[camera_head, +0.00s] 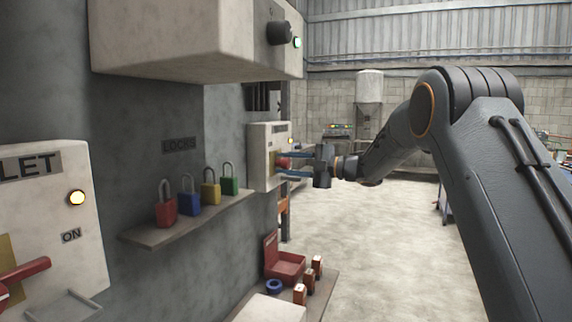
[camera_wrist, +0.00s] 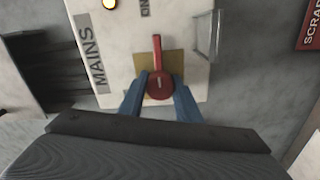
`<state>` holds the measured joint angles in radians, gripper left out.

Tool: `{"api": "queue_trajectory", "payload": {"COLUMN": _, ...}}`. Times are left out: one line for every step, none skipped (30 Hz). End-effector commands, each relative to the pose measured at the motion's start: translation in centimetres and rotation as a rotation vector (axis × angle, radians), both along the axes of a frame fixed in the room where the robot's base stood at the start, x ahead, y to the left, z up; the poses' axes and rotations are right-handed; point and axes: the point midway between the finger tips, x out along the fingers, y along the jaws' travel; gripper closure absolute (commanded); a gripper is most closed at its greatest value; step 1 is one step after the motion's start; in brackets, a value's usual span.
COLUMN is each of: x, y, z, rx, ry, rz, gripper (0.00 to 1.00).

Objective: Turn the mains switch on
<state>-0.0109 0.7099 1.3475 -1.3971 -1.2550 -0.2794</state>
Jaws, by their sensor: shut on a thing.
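The mains box (camera_head: 263,160) is a pale box on the wall, past the shelf of padlocks. In the wrist view its face (camera_wrist: 120,60) carries a MAINS label (camera_wrist: 92,55). The mains switch (camera_wrist: 156,52) is a red lever with a round hub on a brass plate (camera_wrist: 143,62). In the head view my gripper (camera_head: 282,164) reaches the box from the right. A lamp (camera_wrist: 110,3) on the box glows yellow.
Nearer is a shelf (camera_head: 190,215) with several padlocks, and an outlet box (camera_head: 60,160) with its own red lever. A large box (camera_head: 190,45) overhangs above. Below is a ledge (camera_head: 325,290) with small items. The floor (camera_head: 395,250) at right looks clear.

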Motion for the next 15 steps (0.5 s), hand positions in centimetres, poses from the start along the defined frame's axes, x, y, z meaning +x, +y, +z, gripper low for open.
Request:
{"api": "queue_trajectory", "payload": {"x": 0.06, "y": -0.09, "z": 0.02, "rx": 0.002, "ry": 0.004, "rz": -0.002, "gripper": 0.92}}
{"api": "queue_trajectory", "payload": {"x": 0.06, "y": -0.09, "z": 0.02, "rx": 0.002, "ry": 0.005, "rz": -0.002, "gripper": 0.92}}
{"api": "queue_trajectory", "payload": {"x": 0.06, "y": -0.09, "z": 0.01, "rx": 0.003, "ry": 0.005, "rz": -0.002, "gripper": 0.92}}
{"api": "queue_trajectory", "payload": {"x": 0.06, "y": -0.09, "z": 0.01, "rx": 0.003, "ry": 0.005, "rz": -0.002, "gripper": 0.92}}
{"api": "queue_trajectory", "payload": {"x": 0.06, "y": -0.09, "z": 0.01, "rx": 0.003, "ry": 0.006, "rz": -0.002, "gripper": 0.92}}
{"api": "queue_trajectory", "payload": {"x": 0.06, "y": -0.09, "z": 0.01, "rx": 0.003, "ry": 0.005, "rz": -0.002, "gripper": 0.92}}
{"api": "queue_trajectory", "payload": {"x": 0.06, "y": -0.09, "z": 0.01, "rx": 0.003, "ry": 0.005, "rz": -0.002, "gripper": 0.92}}
{"api": "queue_trajectory", "payload": {"x": 0.06, "y": -0.08, "z": 0.0, "rx": 0.003, "ry": 0.005, "rz": -0.002, "gripper": 0.92}}
{"api": "queue_trajectory", "payload": {"x": 0.06, "y": -0.08, "z": 0.0, "rx": 0.003, "ry": 0.005, "rz": -0.002, "gripper": 0.92}}
{"api": "queue_trajectory", "payload": {"x": 0.06, "y": -0.08, "z": 0.0, "rx": 0.003, "ry": 0.005, "rz": -0.002, "gripper": 0.92}}
{"api": "queue_trajectory", "payload": {"x": 0.06, "y": -0.08, "z": 0.0, "rx": 0.003, "ry": 0.005, "rz": -0.002, "gripper": 0.92}}
{"api": "queue_trajectory", "payload": {"x": 0.06, "y": -0.08, "z": 0.0, "rx": 0.003, "ry": 0.005, "rz": -0.002, "gripper": 0.68}}
{"api": "queue_trajectory", "payload": {"x": 0.06, "y": -0.08, "z": 0.0, "rx": 0.003, "ry": 0.005, "rz": -0.002, "gripper": 0.63}}
{"api": "queue_trajectory", "payload": {"x": 0.05, "y": -0.08, "z": -0.01, "rx": 0.003, "ry": 0.005, "rz": -0.002, "gripper": 0.58}}
{"api": "queue_trajectory", "payload": {"x": 0.05, "y": -0.07, "z": -0.01, "rx": 0.003, "ry": 0.005, "rz": -0.002, "gripper": 0.51}}
